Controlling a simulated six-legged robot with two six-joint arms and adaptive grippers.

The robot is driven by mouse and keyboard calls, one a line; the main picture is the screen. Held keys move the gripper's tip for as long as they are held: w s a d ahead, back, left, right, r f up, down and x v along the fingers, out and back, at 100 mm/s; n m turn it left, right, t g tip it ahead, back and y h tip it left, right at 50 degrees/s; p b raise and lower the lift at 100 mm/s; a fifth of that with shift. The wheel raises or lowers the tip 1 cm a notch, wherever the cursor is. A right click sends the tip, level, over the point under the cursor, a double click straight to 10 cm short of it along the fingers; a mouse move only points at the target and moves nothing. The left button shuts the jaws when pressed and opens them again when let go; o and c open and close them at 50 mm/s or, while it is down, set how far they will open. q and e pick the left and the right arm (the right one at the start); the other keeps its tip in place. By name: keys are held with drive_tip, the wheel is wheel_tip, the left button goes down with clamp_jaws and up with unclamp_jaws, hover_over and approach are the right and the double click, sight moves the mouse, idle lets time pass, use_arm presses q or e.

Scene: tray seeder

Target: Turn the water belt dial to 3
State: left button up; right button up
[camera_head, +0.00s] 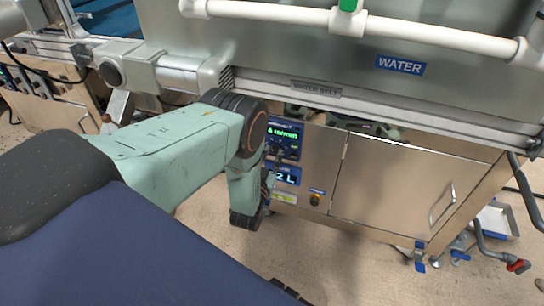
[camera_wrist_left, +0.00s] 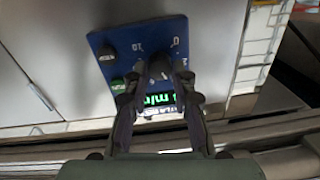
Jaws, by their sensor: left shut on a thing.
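The water belt control panel (camera_head: 296,130) is on the steel cabinet front, below the "WATER BELT" label (camera_head: 316,88). Its green-lit display seems to read 4 m/min, but the text is small. In the left wrist view the blue panel (camera_wrist_left: 128,36) appears upside down. A dark dial (camera_wrist_left: 158,68) sits between the fingertips of my left gripper (camera_wrist_left: 158,80), which is shut on it. The green display (camera_wrist_left: 160,99) shows between the fingers, partly covered. In the head view my left gripper (camera_head: 269,180) is mostly hidden behind its own wrist. My right gripper is not in view.
A second dark knob (camera_wrist_left: 107,53) and a green button (camera_wrist_left: 118,85) are close beside the gripper. A cabinet door (camera_head: 395,185) is to the right. The steel rail (camera_head: 400,110) runs above.

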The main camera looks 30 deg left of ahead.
use_arm(q)
clamp_jaws()
drive_tip(key=n, duration=0.5)
idle(0.3)
drive_tip(key=o, duration=0.7)
unclamp_jaws()
drive_tip(key=shift+o, duration=0.2)
drive_tip(key=shift+s, duration=0.1)
drive_tip(key=v, duration=1.2)
drive_tip(key=shift+r, duration=0.2)
